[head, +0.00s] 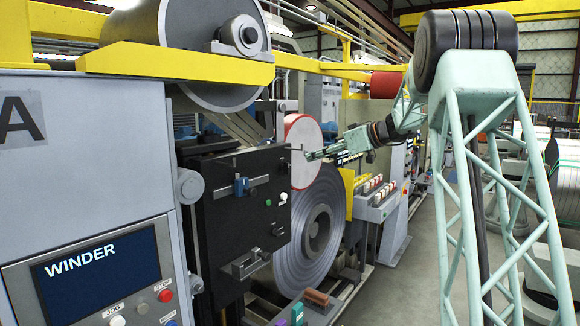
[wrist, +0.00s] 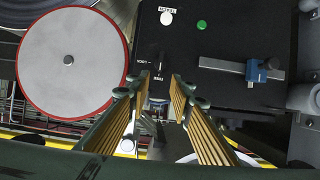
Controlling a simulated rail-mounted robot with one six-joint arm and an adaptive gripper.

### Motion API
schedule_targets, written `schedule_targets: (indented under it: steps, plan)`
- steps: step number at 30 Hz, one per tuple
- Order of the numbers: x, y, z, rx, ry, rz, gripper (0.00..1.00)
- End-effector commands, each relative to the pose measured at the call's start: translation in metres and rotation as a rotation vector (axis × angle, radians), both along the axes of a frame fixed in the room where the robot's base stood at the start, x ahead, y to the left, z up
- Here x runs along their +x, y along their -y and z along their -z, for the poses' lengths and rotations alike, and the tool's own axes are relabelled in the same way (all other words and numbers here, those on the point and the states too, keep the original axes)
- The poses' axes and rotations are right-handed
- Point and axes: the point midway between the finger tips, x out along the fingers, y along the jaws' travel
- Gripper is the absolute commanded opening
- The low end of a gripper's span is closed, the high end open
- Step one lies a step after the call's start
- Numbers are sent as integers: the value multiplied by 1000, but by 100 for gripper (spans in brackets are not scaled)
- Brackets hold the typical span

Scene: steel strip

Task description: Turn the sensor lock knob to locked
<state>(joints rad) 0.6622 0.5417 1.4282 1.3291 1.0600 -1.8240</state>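The sensor lock knob (wrist: 161,62) is a small dark knob on a black panel (wrist: 235,45) in the wrist view. One small label, seeming to read LOCK, is on its left; another, seeming to read FREE, is below it. The knob's bar runs roughly up and down in the picture, apparently in line with the lower label. My gripper (wrist: 164,82) is open and empty, its two ribbed fingers pointing toward the knob, apparently short of it. In the head view my gripper (head: 308,156) is just right of the black panel (head: 232,222); I cannot make out the knob there.
The panel carries a white button (wrist: 166,17), a green button (wrist: 201,24) and a blue slider clamp (wrist: 257,70). A red-rimmed disc (wrist: 70,62) is close left of the fingers. In the head view a large steel coil (head: 318,232) stands below my gripper.

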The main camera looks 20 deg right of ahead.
Motion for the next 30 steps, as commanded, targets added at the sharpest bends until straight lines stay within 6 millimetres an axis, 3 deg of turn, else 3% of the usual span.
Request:
schedule_targets:
  steps: [30]
  plan:
    - [95, -53, 45, 1, 0, -2, 20]
